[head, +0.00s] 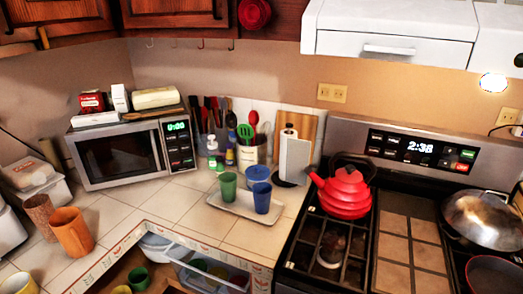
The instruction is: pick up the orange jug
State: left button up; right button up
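The orange jug (72,232) stands upright on the tiled counter at the left of the head view. A brown woven-looking cup (39,214) stands close behind it to the left. The jug's near side is unobstructed; I cannot clearly make out a handle. Neither of my grippers is in view, and nothing touches the jug from my side.
A microwave (125,152) stands behind the jug. A tray (228,207) with green and blue cups is to the right. An open drawer (205,268) lies below the counter edge. A red kettle (344,192) sits on the stove. Bare tiles lie right of the jug.

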aim_at(75, 237)
jog(key=u, duration=1.5)
